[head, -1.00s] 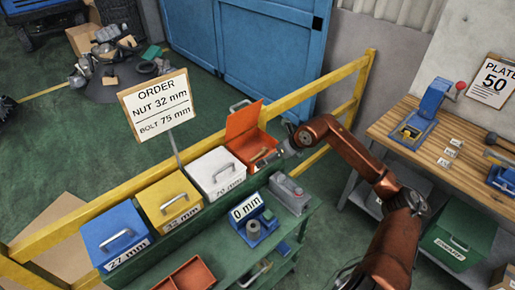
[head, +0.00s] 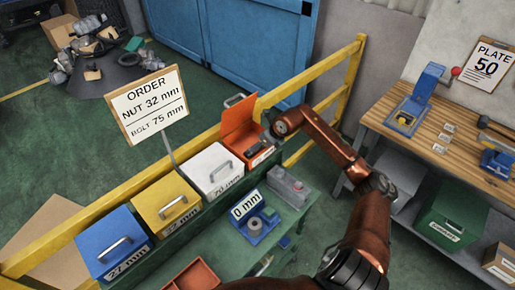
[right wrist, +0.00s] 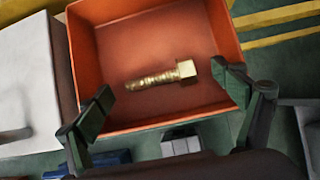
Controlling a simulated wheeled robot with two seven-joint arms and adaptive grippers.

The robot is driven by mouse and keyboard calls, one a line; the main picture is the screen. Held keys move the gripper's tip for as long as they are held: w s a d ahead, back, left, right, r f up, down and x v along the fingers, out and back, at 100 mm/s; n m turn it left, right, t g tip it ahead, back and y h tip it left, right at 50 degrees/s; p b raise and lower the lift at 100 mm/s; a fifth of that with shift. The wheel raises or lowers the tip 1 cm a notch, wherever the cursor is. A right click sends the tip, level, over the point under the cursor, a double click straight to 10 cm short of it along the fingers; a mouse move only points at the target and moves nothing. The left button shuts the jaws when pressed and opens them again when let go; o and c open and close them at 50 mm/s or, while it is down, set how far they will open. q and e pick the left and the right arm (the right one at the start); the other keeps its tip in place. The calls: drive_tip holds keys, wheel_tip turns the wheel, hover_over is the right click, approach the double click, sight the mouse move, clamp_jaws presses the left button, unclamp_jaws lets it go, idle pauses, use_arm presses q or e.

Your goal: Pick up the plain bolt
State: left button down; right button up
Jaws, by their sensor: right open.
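A brass-coloured bolt (right wrist: 161,76) lies on the floor of the open orange bin (right wrist: 88,60) in the right wrist view. Its square-looking head points right and its threaded shank points left. The orange bin also shows in the head view (head: 238,124) with its lid raised. My right gripper (right wrist: 162,88) is open, with one finger on each side of the bolt in the picture and nothing between them. In the head view my right gripper (head: 264,146) is over the bin, its fingers small and partly hidden. My left gripper is not in view.
White (head: 212,168), yellow (head: 165,203) and blue (head: 110,243) lidded bins stand left of the orange one. A yellow rail (head: 318,75) runs behind them. A gauge reading 0 mm (head: 254,226) and a grey container (head: 287,188) are on the green bench. The order sign (head: 150,100) stands behind the bins.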

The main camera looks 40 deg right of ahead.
drive_tip(key=shift+w+f, duration=0.3)
drive_tip(key=shift+f, duration=0.1)
drive_tip(key=shift+a, duration=0.1)
drive_tip(key=c, duration=0.8)
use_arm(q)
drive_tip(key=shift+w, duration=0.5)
use_arm(e)
drive_tip(key=shift+s+f, duration=0.15)
clamp_jaws()
